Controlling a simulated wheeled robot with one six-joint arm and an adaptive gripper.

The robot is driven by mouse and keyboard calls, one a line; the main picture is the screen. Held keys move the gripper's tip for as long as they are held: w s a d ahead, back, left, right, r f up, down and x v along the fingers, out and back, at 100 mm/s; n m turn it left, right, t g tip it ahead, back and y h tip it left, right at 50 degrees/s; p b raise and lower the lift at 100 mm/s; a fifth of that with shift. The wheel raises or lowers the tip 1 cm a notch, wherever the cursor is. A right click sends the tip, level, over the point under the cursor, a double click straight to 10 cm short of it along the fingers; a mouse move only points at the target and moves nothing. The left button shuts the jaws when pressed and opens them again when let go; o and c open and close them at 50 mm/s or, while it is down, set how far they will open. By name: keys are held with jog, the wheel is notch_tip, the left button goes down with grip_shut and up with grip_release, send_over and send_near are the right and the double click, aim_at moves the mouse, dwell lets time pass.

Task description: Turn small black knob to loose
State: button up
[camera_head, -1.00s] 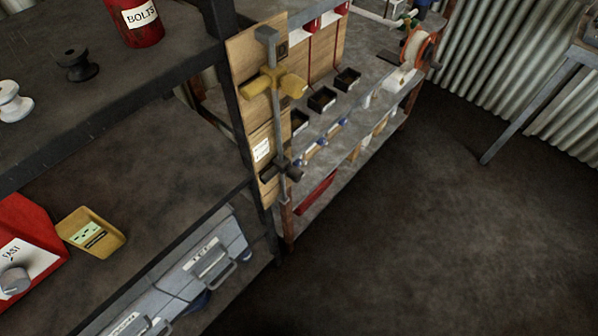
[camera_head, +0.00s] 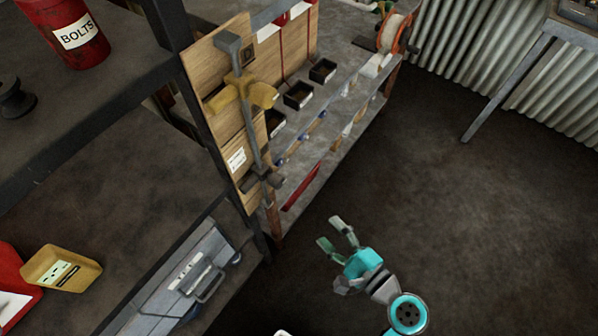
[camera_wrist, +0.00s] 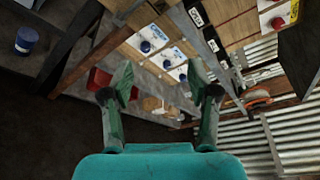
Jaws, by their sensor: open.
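A grey upright bar (camera_head: 248,119) stands against a wooden panel on the shelf end, with a yellow cross-shaped piece (camera_head: 243,92) high on it. A small dark knob-like piece (camera_head: 264,181) sits low on the bar; I take it for the black knob. Its marking and setting are too small to read. My gripper (camera_head: 334,233) is open and empty, lower right of the knob and apart from it. In the wrist view its spread fingers (camera_wrist: 160,90) hold nothing, and I cannot make out the knob there.
A red BOLTS tin (camera_head: 72,34) stands on the upper left shelf. A yellow meter (camera_head: 62,268) lies at lower left. Black bins (camera_head: 298,95) and an orange-rimmed reel (camera_head: 394,33) sit on the bench behind the panel. The floor (camera_head: 480,230) at right is open.

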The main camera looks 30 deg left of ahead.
aim_at(282, 184)
jog(key=w+a+r+n+g+y, duration=0.2)
jog(key=a+r+g+y, duration=0.1)
jog(key=a+r+g, duration=0.3)
jog(key=shift+t, duration=0.4)
jog(key=a, duration=0.6)
jog(key=a+r, duration=0.1)
jog(key=a, duration=0.3)
jog(key=shift+w+r, duration=0.1)
jog(key=shift+w, duration=0.05)
grip_shut()
